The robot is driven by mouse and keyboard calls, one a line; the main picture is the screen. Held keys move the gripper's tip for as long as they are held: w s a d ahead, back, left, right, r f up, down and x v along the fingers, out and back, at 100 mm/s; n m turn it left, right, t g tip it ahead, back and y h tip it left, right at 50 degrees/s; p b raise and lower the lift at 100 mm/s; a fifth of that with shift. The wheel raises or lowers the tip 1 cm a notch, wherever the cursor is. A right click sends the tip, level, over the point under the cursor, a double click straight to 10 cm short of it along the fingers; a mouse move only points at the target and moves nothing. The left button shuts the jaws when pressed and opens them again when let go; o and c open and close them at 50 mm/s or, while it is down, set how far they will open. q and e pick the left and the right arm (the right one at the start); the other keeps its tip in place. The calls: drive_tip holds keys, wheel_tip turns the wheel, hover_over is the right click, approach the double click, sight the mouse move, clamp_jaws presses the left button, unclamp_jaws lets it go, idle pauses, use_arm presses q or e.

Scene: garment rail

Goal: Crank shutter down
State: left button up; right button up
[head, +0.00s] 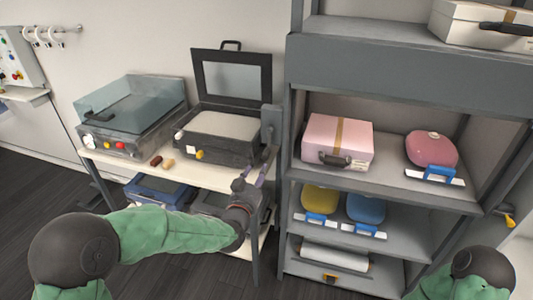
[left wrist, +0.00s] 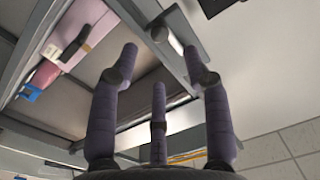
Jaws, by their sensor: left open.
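The shutter housing (head: 385,75) is a grey panel across the upper part of the shelf unit, and the bays below it stand open. A grey box with what looks like the crank (head: 271,120) sits on the unit's left upright. My left gripper (head: 255,178) is just below it, open, with its fingers pointing up. My right gripper is out of view.
The bays hold a pink case (head: 337,140), a pink lidded pot (head: 431,148), yellow and blue items (head: 366,208) and a white roll (head: 335,258).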

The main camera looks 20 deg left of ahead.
sight(264, 158)
use_arm(q)
drive_tip(key=w+b, duration=0.1)
drive_tip(key=w, duration=0.9)
drive_tip(key=shift+w+b, duration=0.3)
drive_tip(key=shift+b, duration=0.1)
drive_tip(key=shift+c, duration=0.3)
clamp_jaws()
